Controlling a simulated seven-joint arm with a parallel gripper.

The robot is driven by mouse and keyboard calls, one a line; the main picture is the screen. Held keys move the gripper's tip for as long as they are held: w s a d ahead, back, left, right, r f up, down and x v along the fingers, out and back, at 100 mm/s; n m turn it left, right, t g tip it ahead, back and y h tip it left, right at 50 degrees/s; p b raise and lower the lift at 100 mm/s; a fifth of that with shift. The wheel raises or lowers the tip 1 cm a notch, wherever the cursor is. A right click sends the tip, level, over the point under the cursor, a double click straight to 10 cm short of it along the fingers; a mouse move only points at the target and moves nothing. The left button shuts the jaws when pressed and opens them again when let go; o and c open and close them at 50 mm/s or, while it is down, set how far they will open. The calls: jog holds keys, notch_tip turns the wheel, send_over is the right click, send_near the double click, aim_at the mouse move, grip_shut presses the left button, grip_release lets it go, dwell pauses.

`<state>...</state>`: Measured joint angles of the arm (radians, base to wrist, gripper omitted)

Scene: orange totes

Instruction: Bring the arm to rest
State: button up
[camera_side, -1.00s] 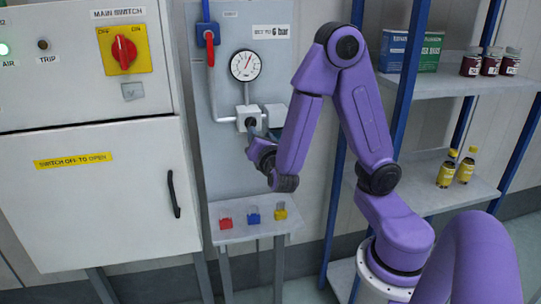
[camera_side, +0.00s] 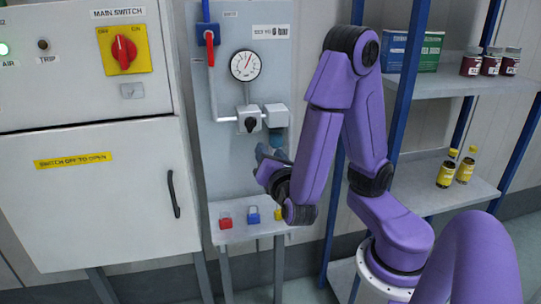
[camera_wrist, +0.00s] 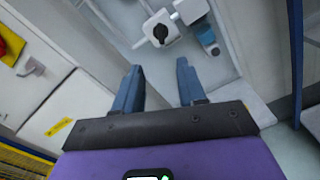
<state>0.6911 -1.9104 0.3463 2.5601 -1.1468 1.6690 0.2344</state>
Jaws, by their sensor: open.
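My purple arm is folded in front of the grey panel. My gripper (camera_side: 262,155) is in front of the panel's lower part, above the small shelf, in the side view. In the wrist view its two blue-grey fingers (camera_wrist: 158,88) stand apart with nothing between them. The regulator with the black knob (camera_wrist: 160,32) lies beyond the fingertips, apart from them. It also shows in the side view (camera_side: 249,122), left of a grey unit with a blue-green bowl (camera_side: 276,126).
A shelf (camera_side: 236,234) below the gripper holds a red padlock (camera_side: 225,221), a blue padlock (camera_side: 253,216) and a yellow one partly hidden by my arm. A cabinet (camera_side: 95,190) stands left. A rack (camera_side: 450,85) with jars and bottles stands right. The gauge (camera_side: 245,65) is above.

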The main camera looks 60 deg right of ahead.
jog(key=s+d+f+m+g+y, duration=0.1)
jog(key=s+f+m+g+y, duration=0.5)
jog(key=s+g, duration=0.4)
jog(key=s+a+m+g+y, duration=0.2)
jog(key=s+a+m+y, duration=0.1)
jog(key=s+a+y, duration=0.2)
jog(key=a+y, duration=0.2)
jog(key=a, duration=0.2)
jog(key=shift+g, duration=0.3)
jog(key=shift+s+r, duration=0.1)
dwell(1.9)
